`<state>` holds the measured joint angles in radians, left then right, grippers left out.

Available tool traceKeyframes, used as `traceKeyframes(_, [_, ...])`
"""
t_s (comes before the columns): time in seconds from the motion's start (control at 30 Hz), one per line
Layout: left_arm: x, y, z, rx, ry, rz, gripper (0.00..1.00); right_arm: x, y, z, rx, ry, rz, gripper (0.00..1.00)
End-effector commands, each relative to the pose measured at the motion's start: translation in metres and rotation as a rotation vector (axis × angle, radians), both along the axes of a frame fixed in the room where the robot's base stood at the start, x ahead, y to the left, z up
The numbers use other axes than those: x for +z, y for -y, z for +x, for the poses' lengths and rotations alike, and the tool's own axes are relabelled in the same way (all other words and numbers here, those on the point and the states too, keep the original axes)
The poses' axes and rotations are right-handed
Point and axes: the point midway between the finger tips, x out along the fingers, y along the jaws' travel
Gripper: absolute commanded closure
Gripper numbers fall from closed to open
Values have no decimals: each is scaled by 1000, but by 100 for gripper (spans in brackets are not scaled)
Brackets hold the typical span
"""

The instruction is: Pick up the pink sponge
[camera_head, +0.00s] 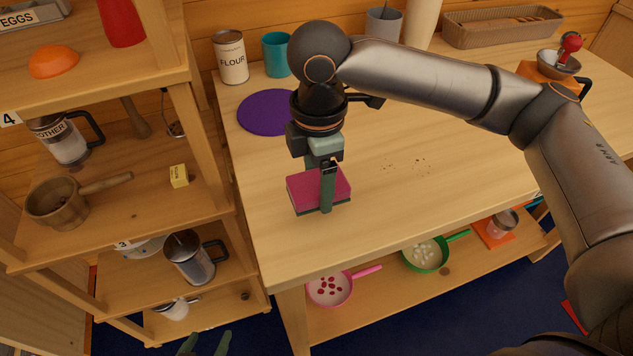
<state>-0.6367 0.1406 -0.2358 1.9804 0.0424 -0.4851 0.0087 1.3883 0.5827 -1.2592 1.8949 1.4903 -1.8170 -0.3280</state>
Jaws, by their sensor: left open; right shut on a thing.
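The pink sponge (301,190), with a dark green underside, is at the left front part of the wooden counter (400,210). My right gripper (327,190) reaches down from above and is shut on the sponge, with one green finger against its near side. The other finger is hidden behind the sponge. I cannot tell whether the sponge touches the counter. My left gripper (206,345) shows only its green fingertips at the bottom edge, apart and empty, low in front of the shelf.
A purple round mat (272,113), a flour can (231,58) and a teal cup (276,54) are behind the sponge. Crumbs (408,164) lie to its right. A shelf unit (205,150) stands close on the left. Pans (330,288) sit on the shelf below. The counter's middle is mostly clear.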

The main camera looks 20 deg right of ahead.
Motion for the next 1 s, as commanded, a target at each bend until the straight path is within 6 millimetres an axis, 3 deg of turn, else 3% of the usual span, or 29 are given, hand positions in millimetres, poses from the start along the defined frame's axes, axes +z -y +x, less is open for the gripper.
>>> traceKeyframes(0.13, [7,-6,-2,10,-2,7,25,40,-5,-29,6,5,2,87])
traceKeyframes(0.3, [6,-11,-5,19,-6,14,25,57,-12,-72,6,4,-1,87])
traceKeyframes(0.5, [7,-12,-9,22,-12,15,25,71,-18,-104,3,2,0,87])
traceKeyframes(0.7, [7,-12,-11,25,-15,14,25,76,-20,-117,0,0,0,87])
traceKeyframes(0.97, [6,-13,-12,27,-17,14,25,76,-20,-118,-2,0,0,87])
traceKeyframes(1.0, [6,-13,-12,27,-17,14,25,76,-20,-118,-2,0,0,29])
